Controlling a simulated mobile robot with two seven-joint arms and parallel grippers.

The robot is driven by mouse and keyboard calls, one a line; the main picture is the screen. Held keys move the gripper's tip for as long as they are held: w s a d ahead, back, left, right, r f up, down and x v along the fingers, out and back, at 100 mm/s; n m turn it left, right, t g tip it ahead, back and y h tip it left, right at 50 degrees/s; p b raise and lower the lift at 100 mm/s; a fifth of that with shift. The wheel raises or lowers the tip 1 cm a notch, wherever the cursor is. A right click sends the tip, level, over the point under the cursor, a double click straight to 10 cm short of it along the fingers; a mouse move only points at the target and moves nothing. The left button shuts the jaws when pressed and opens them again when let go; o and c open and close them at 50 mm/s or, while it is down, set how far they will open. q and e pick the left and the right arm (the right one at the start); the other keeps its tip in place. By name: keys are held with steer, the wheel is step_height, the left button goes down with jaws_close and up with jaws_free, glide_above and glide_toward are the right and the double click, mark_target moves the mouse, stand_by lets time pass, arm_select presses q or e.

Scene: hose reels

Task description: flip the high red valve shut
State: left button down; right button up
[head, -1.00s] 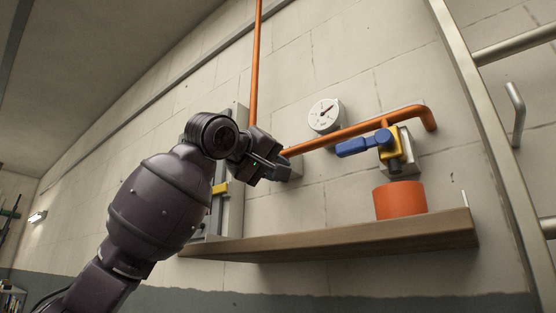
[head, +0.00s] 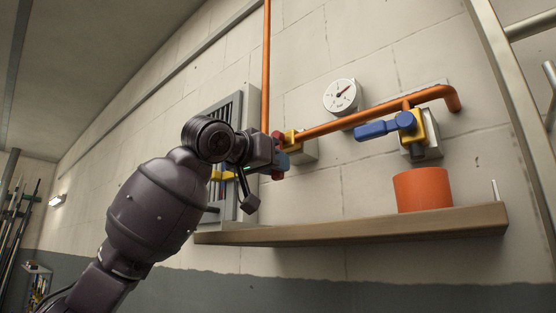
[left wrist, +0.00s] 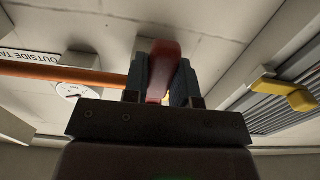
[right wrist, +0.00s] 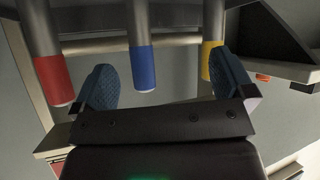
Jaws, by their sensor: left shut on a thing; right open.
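The red valve's lever (left wrist: 160,72) stands between my left fingers in the left wrist view. In the head view the valve, with red parts (head: 277,177) and a yellow body (head: 291,137), is at the left end of the orange pipe. My left gripper (head: 280,162) is shut on the red lever, and its fingers hide part of it. My right gripper (right wrist: 163,85) is open and empty in the right wrist view; it is outside the head view.
A blue-handled valve (head: 385,128) and a round gauge (head: 342,96) are on the wall to the right. A wooden shelf (head: 350,230) below carries an orange cylinder (head: 422,190). A grey louvred panel (head: 222,110) is behind my left wrist. Red, blue (right wrist: 143,68) and yellow-ended bars face my right gripper.

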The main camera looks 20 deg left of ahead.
arm_select(q)
steer(key=shift+w+f, duration=0.1)
steer(key=shift+f, duration=0.05)
arm_select(e)
steer(key=shift+r, duration=0.15)
arm_select(q)
steer(key=c, duration=0.9)
jaws_free()
steer(key=shift+a, duration=0.1)
arm_select(e)
steer(key=shift+r, duration=0.1)
arm_select(q)
steer(key=shift+s, duration=0.2)
arm_select(e)
steer(key=shift+w+f, duration=0.1)
steer(key=shift+f, duration=0.1)
steer(key=w+f+b, duration=0.1)
steer(key=b, duration=0.2)
steer(key=shift+a+f, duration=0.1)
steer(key=shift+f, duration=0.05)
arm_select(q)
steer(key=v, duration=1)
steer(key=shift+s+a, duration=0.15)
steer(key=shift+s, duration=0.1)
arm_select(e)
steer(key=shift+w, duration=0.1)
